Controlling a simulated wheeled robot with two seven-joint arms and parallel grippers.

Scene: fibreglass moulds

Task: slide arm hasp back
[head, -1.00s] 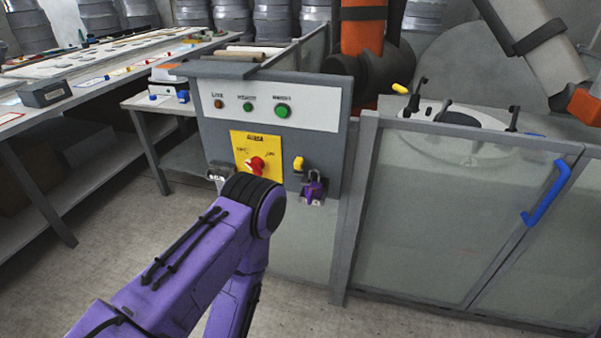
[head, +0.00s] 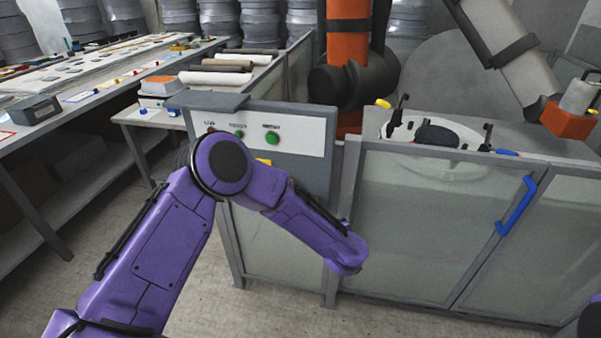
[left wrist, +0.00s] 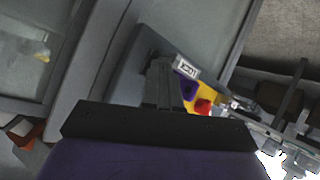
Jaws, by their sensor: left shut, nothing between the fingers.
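The control cabinet (head: 300,165) stands in the middle of the head view, and my left arm covers most of its lower front. The yellow switch plate shows only as a sliver (head: 263,161) there. In the left wrist view, my left gripper (left wrist: 162,72) is shut and empty, pointing at the cabinet front. Just right of the fingers are a white printed tag (left wrist: 187,66), a purple padlock (left wrist: 188,90) and a red switch knob (left wrist: 203,106) on yellow. I cannot make out the hasp or tell whether the fingers touch anything. My right gripper is out of view.
A glass-panelled fence (head: 415,225) with a blue handle (head: 516,205) stands right of the cabinet. An orange and black robot arm (head: 347,60) rises behind. A long workbench (head: 75,100) is at the left. Floor in front is open.

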